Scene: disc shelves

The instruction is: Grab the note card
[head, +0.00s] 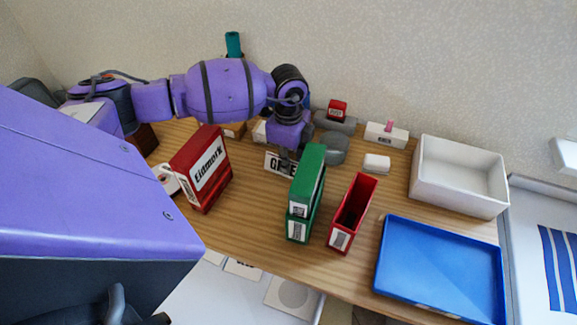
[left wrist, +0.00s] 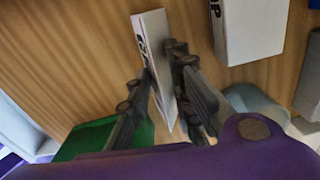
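The note card (head: 272,161) is a white plate with large black letters, standing on the wooden desk behind the green box. My left gripper (head: 288,158) reaches down over it from behind and hides part of its lettering. In the left wrist view the card (left wrist: 153,50) runs between the two dark fingers of the left gripper (left wrist: 161,75). The fingers are apart, one on each side of the card. The right finger is very close to the card; I cannot tell whether it touches. My right gripper is not in view.
Close in front stands a green box (head: 306,190), with an open red holder (head: 354,210) to its right. A red box (head: 202,170) stands left. A blue tray (head: 440,270) and a white bin (head: 458,195) are at right. Grey rounded objects (head: 335,147) stand behind the card.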

